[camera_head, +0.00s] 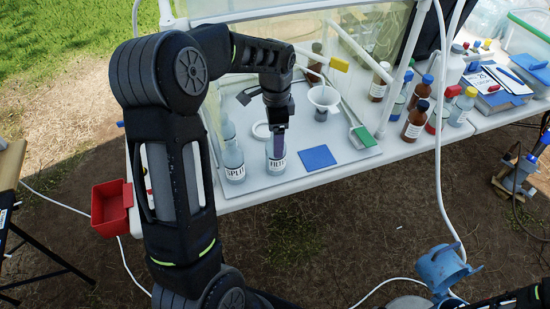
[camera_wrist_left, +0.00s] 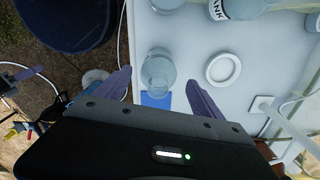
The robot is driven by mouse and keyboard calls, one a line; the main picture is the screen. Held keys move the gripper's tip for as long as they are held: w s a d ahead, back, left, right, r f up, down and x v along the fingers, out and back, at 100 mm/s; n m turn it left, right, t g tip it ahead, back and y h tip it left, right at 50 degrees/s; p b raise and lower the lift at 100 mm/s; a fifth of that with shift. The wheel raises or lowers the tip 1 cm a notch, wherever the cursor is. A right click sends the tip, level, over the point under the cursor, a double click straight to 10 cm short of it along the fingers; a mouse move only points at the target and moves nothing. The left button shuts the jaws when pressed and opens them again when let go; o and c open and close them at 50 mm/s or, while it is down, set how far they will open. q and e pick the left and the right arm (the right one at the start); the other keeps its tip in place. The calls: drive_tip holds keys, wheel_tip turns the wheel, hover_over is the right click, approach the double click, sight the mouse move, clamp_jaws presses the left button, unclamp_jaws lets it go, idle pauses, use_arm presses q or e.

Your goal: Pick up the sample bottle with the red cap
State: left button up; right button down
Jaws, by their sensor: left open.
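My left gripper (camera_head: 278,140) is open and points down at a clear, pale-blue labelled bottle (camera_head: 276,160) on the grey tray. In the left wrist view this bottle (camera_wrist_left: 158,72) stands upright, apart from and between the spread fingers of the gripper (camera_wrist_left: 160,85). I see no red cap on it. A similar bottle marked SPLIT (camera_head: 235,170) stands to its left. A red part (camera_head: 432,127) shows among the bottles at the right, but I cannot tell if it is a cap. My right gripper is out of view.
A blue square mat (camera_head: 318,157) lies right of the labelled bottle, and a white ring (camera_head: 262,130) lies behind it. A funnel (camera_head: 323,97) and brown bottles (camera_head: 415,122) stand farther right. A red bin (camera_head: 108,208) hangs at the table's left edge.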

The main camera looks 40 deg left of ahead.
use_arm(q)
drive_tip(key=shift+f, duration=0.2)
drive_tip(key=shift+f, duration=1.2)
drive_tip(key=shift+d, duration=0.1)
wheel_tip(320, 180, down, 5)
drive_tip(key=shift+f+p, duration=0.1)
drive_tip(key=shift+p, duration=0.65)
drive_tip(key=shift+c, duration=0.4)
drive_tip(key=c, duration=1.4)
